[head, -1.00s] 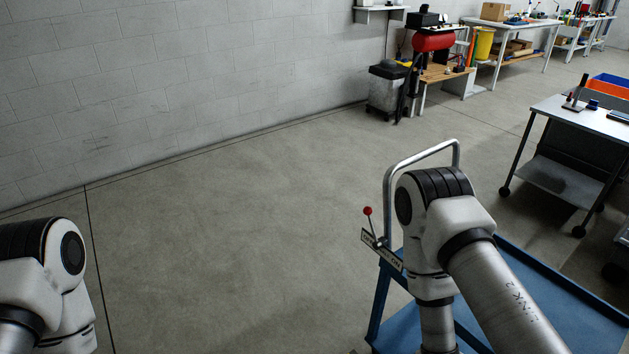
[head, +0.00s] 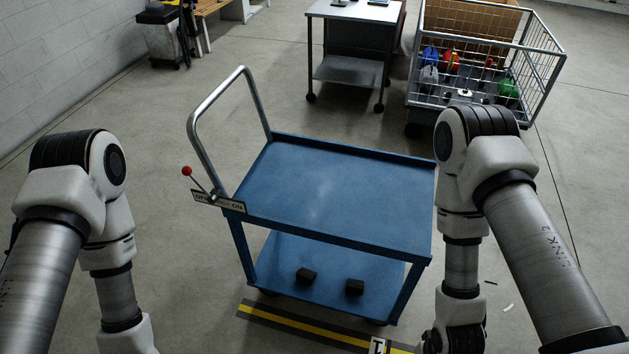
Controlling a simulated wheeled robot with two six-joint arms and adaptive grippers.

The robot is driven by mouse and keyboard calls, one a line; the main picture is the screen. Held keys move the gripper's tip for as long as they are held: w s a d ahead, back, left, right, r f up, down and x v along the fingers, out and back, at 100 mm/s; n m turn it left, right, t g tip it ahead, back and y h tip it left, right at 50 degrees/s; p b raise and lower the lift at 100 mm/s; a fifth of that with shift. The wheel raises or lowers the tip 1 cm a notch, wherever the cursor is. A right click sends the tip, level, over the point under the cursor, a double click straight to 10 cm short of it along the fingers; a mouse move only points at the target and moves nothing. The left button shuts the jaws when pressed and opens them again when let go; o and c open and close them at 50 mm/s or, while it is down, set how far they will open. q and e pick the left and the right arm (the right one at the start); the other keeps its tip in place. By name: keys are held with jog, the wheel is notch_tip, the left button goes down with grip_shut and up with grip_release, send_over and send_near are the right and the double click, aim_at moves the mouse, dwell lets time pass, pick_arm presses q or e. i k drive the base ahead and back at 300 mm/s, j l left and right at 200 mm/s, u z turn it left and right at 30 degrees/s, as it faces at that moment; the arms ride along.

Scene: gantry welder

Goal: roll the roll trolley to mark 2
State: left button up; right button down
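The blue roll trolley (head: 345,185) stands in the middle of the head view, with an empty top deck and a lower shelf (head: 325,275). Its bare metal push handle (head: 195,125) rises at its left end. A red-knobbed lever (head: 187,171) stands beside a small plate (head: 218,202) whose readable end says "ON". A yellow and black floor strip (head: 290,325) runs along the trolley's near side, with a white tag (head: 377,346) partly cut off, perhaps a 1. Mark 2 is not visible. Both my arms flank the trolley, but their grippers are below the frame.
Two dark blocks (head: 306,275) lie on the lower shelf. A wheeled table (head: 350,70) and a wire cage cart (head: 485,65) with coloured items stand behind the trolley. A grey bin (head: 160,38) is by the left wall. Floor left of the handle is clear.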

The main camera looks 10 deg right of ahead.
aim_at(338, 211)
jog(key=i+j+z, duration=0.15)
jog(key=j+z, duration=0.25)
jog(key=j, duration=0.4)
jog(key=j+z, duration=0.45)
jog(key=j, duration=0.4)
jog(key=k+j+z, duration=0.1)
jog(key=j+z, duration=0.3)
jog(key=j, duration=0.45)
jog(key=i+j, duration=0.15)
jog(key=j, duration=0.15)
jog(key=i+j, duration=0.15)
jog(key=j, duration=0.2)
jog(key=i+j, duration=0.15)
jog(key=j, duration=0.15)
